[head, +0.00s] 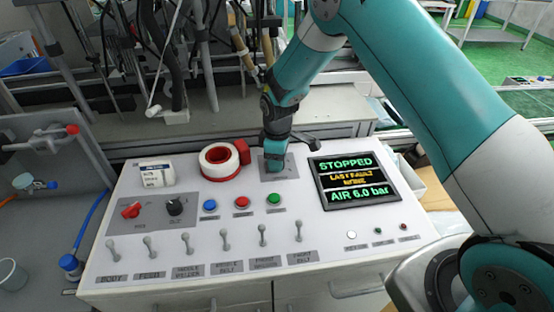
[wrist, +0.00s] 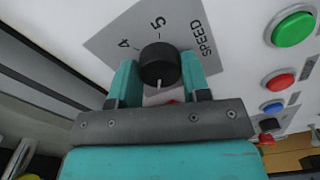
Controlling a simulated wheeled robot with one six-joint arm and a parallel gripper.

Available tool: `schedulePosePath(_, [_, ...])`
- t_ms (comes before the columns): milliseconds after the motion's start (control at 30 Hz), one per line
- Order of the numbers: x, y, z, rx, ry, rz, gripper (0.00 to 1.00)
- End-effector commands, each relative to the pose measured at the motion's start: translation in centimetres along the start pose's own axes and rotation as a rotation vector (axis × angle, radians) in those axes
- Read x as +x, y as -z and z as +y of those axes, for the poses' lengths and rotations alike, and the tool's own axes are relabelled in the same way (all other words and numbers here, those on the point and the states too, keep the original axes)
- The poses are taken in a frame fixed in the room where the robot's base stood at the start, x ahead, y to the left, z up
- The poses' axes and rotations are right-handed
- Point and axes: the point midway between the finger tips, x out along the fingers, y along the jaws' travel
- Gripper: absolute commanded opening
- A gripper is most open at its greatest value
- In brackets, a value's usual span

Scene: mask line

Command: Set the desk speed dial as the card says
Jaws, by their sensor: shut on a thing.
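My gripper (head: 275,163) (wrist: 160,82) points down at the desk and is shut on the black speed dial (wrist: 158,62), one finger on each side. In the wrist view the dial's white pointer line points down toward my palm, away from the printed 4 and 5. Other numbers on the grey speed plate (wrist: 115,44) (head: 291,168) are hidden. In the head view my gripper covers the dial. A small white card-like block (head: 156,174) with print stands at the desk's left; its text is too small to read.
The sloped white desk (head: 130,230) carries a red-and-white tape roll (head: 220,160), red (head: 131,210) and black (head: 175,206) knobs, blue, red and green buttons (head: 274,198), and a row of toggle levers (head: 225,238). The screen (head: 352,182) reads STOPPED, AIR 6.0 bar.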

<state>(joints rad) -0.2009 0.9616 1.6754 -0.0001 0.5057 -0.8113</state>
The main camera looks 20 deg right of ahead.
Motion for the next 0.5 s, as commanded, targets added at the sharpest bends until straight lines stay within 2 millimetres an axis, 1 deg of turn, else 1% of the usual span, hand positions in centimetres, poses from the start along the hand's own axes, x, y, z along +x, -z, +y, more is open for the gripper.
schedulePosePath(200, [-0.15,0.11,0.13,-0.074,-0.004,0.004,0.20])
schedulePosePath(500, [-0.18,0.13,0.15,-0.102,-0.005,0.004,0.20])
